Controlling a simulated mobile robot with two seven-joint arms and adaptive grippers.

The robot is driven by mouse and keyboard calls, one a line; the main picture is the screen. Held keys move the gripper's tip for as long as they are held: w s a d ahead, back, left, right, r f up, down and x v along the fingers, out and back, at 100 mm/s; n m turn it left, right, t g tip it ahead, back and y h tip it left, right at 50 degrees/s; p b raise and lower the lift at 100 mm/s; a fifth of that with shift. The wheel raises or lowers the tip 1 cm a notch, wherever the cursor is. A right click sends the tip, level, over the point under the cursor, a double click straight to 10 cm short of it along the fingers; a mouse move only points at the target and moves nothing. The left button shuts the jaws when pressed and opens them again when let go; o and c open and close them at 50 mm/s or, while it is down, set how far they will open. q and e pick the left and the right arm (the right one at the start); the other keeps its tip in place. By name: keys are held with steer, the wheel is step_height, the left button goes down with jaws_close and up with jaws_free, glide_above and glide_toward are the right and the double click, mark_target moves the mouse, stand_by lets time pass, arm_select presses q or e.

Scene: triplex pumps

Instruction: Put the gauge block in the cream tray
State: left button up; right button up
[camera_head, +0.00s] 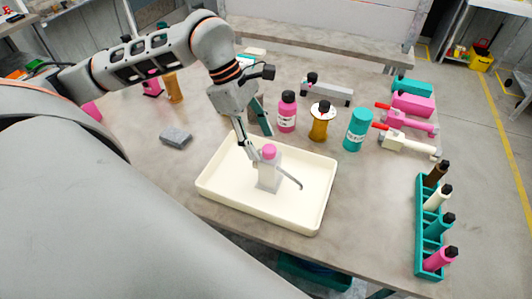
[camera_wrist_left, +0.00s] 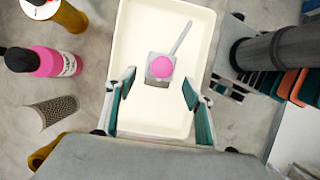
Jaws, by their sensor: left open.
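A cream tray (camera_head: 216,182) lies on the grey table; it also shows in the left wrist view (camera_wrist_left: 140,30). A flat grey block (camera_head: 176,138), which looks like the gauge block, lies on the table left of the tray, outside it. A pale squeeze bottle (camera_head: 268,178) with a pink cap and bent spout stands upright in the tray; its cap shows from above in the left wrist view (camera_wrist_left: 161,67). My left gripper (camera_head: 256,141) is open above the tray, its fingers (camera_wrist_left: 159,84) apart either side of the bottle in that view. Contact cannot be told.
Behind the tray stand a pink bottle (camera_head: 287,112), an amber bottle (camera_head: 321,122) and a teal cylinder (camera_head: 357,131). A teal rack (camera_head: 420,235) with several small bottles is at right. Table around the grey block is clear.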

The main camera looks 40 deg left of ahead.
arm_select(q)
steer(key=shift+v, duration=2.55)
steer(key=shift+s, duration=0.1)
